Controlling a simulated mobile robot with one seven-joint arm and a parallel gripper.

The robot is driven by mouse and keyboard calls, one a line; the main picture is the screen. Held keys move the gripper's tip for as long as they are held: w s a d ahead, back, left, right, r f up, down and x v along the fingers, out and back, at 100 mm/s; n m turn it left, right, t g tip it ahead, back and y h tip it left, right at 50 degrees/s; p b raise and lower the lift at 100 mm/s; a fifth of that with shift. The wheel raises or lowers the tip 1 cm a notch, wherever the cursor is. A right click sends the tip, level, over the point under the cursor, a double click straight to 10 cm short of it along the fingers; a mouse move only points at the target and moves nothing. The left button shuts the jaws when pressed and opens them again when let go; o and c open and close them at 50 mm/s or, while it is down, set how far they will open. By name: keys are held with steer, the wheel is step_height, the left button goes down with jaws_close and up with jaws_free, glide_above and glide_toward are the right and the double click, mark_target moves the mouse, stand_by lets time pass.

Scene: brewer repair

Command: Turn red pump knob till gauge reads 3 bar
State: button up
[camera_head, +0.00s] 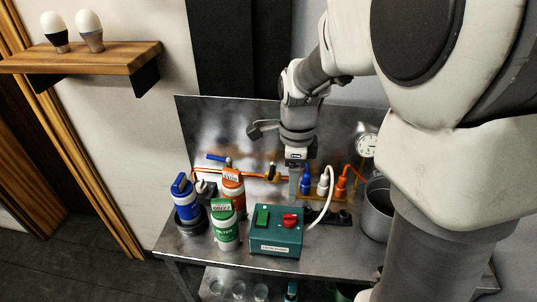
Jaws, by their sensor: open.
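The red pump knob (290,220) is on top of a teal pump box (275,240), to the right of a green switch (262,217). The round white gauge (366,145) is at the back right; its needle and reading are too small to make out. My gripper (296,186) points down behind the pump box, above and beyond the knob and apart from it. It is open, and I see nothing held in it. Its fingertips are small and partly lost against the things behind.
A blue bottle (184,203), an orange bottle (232,190) and a green bottle (225,228) stand left of the box. Blue, white and orange connectors (323,181) and a white hose (329,207) are close on the right. A metal pot (377,212) stands further right.

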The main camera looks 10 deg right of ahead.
mark_target(290, 215)
step_height(290, 215, down, 12)
steer(key=shift+r+b, duration=0.1)
steer(key=shift+b, duration=0.65)
jaws_close()
